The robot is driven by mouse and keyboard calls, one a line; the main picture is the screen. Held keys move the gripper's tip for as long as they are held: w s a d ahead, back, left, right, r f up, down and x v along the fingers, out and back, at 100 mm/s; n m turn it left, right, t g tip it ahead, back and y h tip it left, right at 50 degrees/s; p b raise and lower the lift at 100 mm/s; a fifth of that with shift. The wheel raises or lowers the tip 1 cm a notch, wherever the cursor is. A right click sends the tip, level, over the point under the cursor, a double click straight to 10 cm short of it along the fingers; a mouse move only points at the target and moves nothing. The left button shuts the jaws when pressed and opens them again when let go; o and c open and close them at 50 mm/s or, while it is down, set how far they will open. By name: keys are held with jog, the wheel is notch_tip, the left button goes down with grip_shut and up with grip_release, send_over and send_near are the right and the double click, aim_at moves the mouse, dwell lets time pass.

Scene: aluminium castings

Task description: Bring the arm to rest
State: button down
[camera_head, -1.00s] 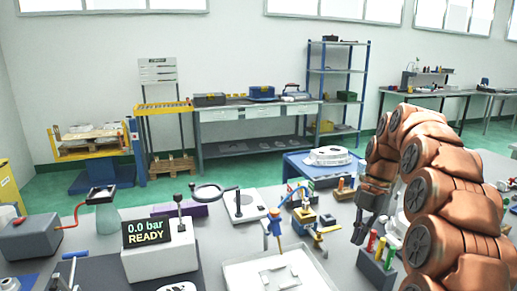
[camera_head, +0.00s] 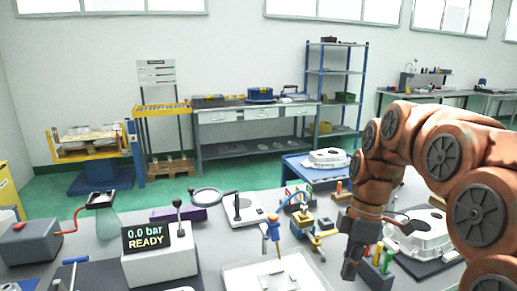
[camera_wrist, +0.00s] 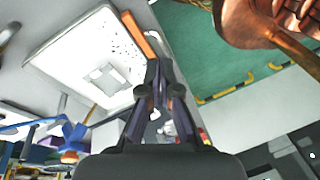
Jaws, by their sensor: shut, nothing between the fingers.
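My gripper (camera_head: 350,266) hangs at the end of my copper-coloured arm, at the right of the head view, pointing down over the grey bench. In the wrist view my gripper (camera_wrist: 157,75) has its dark fingers together, with nothing between them. In the head view it is beside a small dark block (camera_head: 375,270) with red, yellow and green pegs. I cannot tell whether it touches the block.
A white tray (camera_head: 310,274) and a blue-and-yellow fixture (camera_head: 322,236) stand left of my gripper. An aluminium casting (camera_head: 432,240) lies behind my arm to the right. A pressure tester reading "0.0 bar READY" (camera_head: 150,262) stands at the left.

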jog(key=s+f+m+h+p, duration=0.1)
jog(key=s+f+m, duration=0.2)
jog(key=s+m, duration=0.5)
jog(key=s+f+m+p, duration=0.1)
jog(key=s+f+m, duration=0.2)
jog(key=s+m, duration=0.6)
jog(key=s, duration=0.7)
jog(key=shift+a+t+h+p, duration=0.3)
jog(key=shift+h, duration=0.1)
